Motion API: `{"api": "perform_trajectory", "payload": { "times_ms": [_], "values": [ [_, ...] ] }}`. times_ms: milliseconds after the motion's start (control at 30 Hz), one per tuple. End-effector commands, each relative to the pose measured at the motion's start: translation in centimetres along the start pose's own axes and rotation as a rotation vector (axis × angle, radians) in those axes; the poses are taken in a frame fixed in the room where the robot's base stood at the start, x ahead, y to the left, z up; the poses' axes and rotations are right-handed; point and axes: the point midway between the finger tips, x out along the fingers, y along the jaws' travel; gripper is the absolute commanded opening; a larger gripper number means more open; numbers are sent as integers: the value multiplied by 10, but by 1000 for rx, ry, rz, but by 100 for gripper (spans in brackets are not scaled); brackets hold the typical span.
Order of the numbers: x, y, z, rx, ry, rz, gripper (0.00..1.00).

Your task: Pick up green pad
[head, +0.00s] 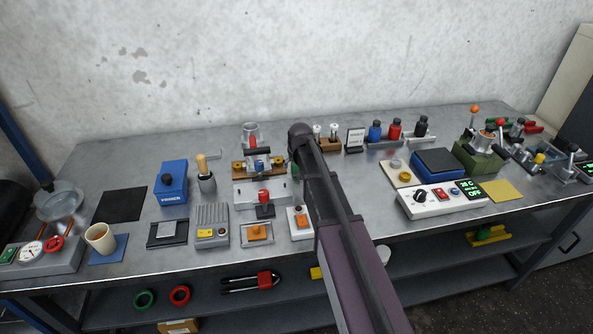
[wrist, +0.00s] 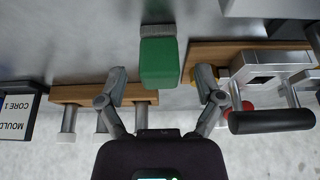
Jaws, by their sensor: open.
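The green pad (wrist: 158,62) is a green block with a grey strip along its upper end in the wrist view. It lies between the two spread fingers of my gripper (wrist: 161,84), around its near end, with a visible gap on each side. My gripper is open and holds nothing. In the head view my arm hides the gripper and nearly all of the pad's spot. I cannot tell from the wrist view how high the fingers are above the bench.
A wooden rack with pins (wrist: 70,94) is close to the left finger. A wooden-based fixture (wrist: 203,48) with a black handle (wrist: 272,121) is close to the right finger. A small sign (head: 355,140) and several bottles (head: 395,129) stand farther right on the grey bench (head: 320,250).

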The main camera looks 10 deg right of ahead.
Motion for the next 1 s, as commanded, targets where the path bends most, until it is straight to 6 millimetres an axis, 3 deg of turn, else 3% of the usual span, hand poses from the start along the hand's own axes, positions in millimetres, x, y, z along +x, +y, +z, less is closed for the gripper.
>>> {"api": "perform_trajectory", "payload": {
  "times_ms": [333,367,633,1000],
  "values": [
    [0,0,0,0,0,0,86],
    [0,0,0,0,0,0,80],
    [0,0,0,0,0,0,0],
    [-1,0,0,0,0,0,0]
  ]
}}
